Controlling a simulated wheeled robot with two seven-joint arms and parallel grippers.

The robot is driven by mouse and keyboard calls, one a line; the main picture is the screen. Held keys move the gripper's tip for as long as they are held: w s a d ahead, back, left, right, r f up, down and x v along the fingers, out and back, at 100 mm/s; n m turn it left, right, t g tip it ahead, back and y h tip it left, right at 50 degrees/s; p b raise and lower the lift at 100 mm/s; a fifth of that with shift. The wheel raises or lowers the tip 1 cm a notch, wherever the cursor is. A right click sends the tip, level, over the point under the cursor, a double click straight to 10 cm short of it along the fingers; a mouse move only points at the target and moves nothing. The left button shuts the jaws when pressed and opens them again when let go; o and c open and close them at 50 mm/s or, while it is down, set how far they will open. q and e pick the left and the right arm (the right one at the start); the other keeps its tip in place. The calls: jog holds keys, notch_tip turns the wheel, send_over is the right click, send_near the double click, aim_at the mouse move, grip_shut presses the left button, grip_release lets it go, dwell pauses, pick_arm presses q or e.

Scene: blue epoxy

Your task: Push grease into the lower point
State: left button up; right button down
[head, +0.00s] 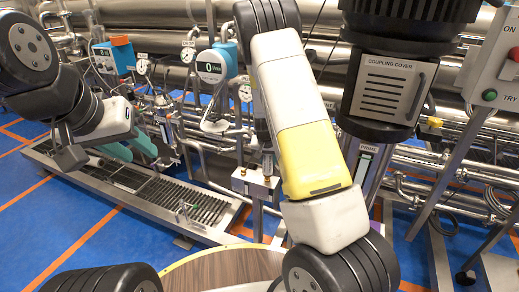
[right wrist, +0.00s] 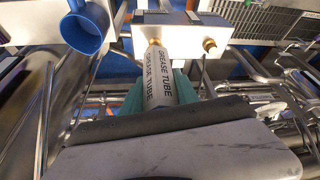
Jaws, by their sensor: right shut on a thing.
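My right gripper (right wrist: 161,92) is shut on a white tube (right wrist: 165,70) lettered "GREASE TUBE", its teal fingers on either side. The tube's front end is at a brass fitting on a pale metal block (right wrist: 178,32); whether it is touching or pressed in I cannot tell. A second brass fitting (right wrist: 209,46) on the block is free, to the right. In the head view the block (head: 252,185) stands low behind my right arm, which hides most of the right gripper. My left gripper (head: 130,149) is at the left, teal fingers apart and empty.
A blue cup-like part (right wrist: 84,34) is left of the block in the right wrist view. A dark motor with a coupling cover (head: 388,90) hangs close right of my right arm. Gauges and pipes fill the back. A floor grating (head: 185,203) lies below my left gripper.

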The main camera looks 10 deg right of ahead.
jog(key=shift+f, duration=0.5)
dwell(0.8)
jog(key=shift+r, duration=3.55)
